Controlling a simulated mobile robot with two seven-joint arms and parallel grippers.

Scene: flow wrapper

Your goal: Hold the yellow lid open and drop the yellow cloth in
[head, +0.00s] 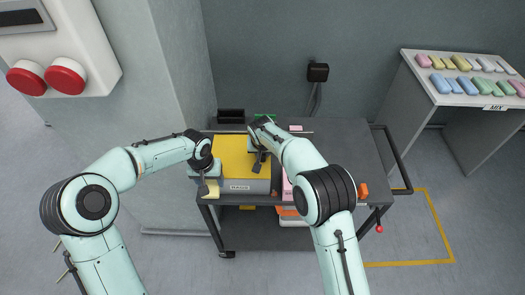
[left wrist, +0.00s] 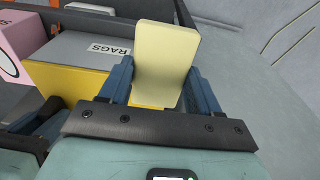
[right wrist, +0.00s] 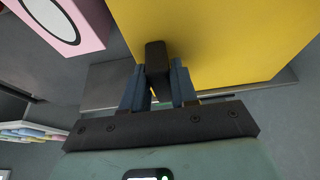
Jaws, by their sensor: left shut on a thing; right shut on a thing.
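The grey box labelled RAGS (head: 250,187) stands on the cart's left part. Its yellow lid (head: 231,154) covers its top; no opening shows. My right gripper (head: 258,152) is over the lid. In the right wrist view its fingers (right wrist: 157,88) are shut on the dark lid handle (right wrist: 157,58), with the yellow lid (right wrist: 235,40) behind. My left gripper (head: 208,180) is at the box's left front corner, outside it. It is shut on the pale yellow cloth (head: 212,189), which stands up between the fingers in the left wrist view (left wrist: 165,60).
A pink box (head: 287,190) stands right of the RAGS box, partly hidden by my right arm. A side table (head: 440,95) with coloured pieces stands far right. The wall is close behind the cart.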

